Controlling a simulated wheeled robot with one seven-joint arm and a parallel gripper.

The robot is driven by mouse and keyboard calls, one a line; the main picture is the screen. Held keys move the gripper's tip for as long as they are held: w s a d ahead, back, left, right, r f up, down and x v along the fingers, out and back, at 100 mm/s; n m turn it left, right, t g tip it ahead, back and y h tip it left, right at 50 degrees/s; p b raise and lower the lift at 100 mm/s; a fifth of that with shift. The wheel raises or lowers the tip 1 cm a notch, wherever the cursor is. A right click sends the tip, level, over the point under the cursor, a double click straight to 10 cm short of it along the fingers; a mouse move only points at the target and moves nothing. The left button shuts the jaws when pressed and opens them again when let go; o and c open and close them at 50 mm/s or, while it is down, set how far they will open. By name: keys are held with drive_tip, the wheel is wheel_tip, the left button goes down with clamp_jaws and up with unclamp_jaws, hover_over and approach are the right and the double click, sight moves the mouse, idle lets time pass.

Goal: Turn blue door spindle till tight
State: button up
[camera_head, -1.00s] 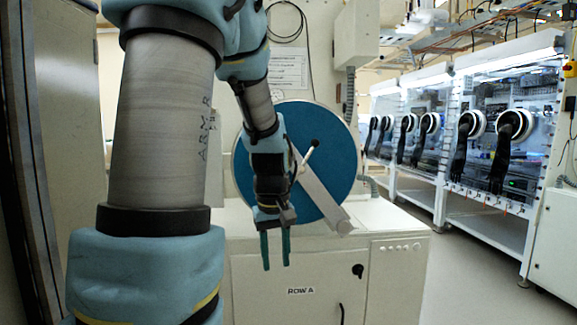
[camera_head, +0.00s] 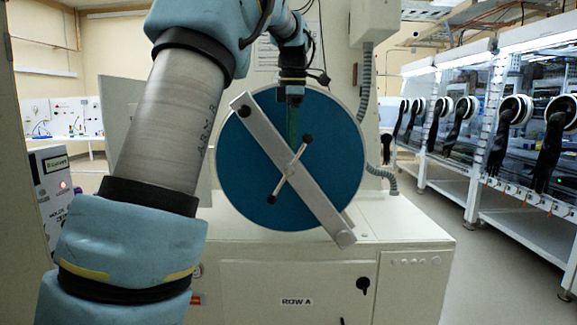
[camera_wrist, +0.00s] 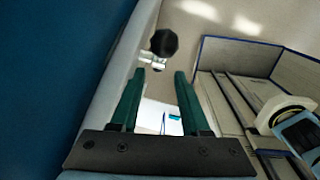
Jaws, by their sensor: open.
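The round blue door (camera_head: 240,170) is closed against the white cabinet, with a grey bar (camera_head: 325,218) lying diagonally across it. At the bar's middle is the spindle's thin cross handle (camera_head: 289,170), tilted, with a black knob at each end. My gripper (camera_head: 294,143) points down in front of the door's upper part, its green fingers just above the handle's upper knob. In the wrist view my gripper (camera_wrist: 158,73) is open and empty. A black knob (camera_wrist: 163,42) shows just beyond and between the fingertips, apart from them. The blue door (camera_wrist: 40,80) fills the left side there.
The white cabinet marked ROW A (camera_head: 330,285) stands below the door, with a black knob (camera_head: 362,285) on its front. A grey conduit (camera_head: 365,85) runs beside the door. Gloveboxes with black gloves (camera_head: 495,135) line the right, with open floor (camera_head: 470,270) before them.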

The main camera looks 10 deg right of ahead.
sight(291, 166)
drive_tip(key=f, duration=0.5)
drive_tip(key=f+p, duration=0.1)
drive_tip(key=f, duration=0.2)
drive_tip(key=shift+w+f, duration=0.3)
drive_tip(key=shift+w, duration=0.1)
drive_tip(key=shift+c, duration=0.3)
clamp_jaws()
idle(0.6)
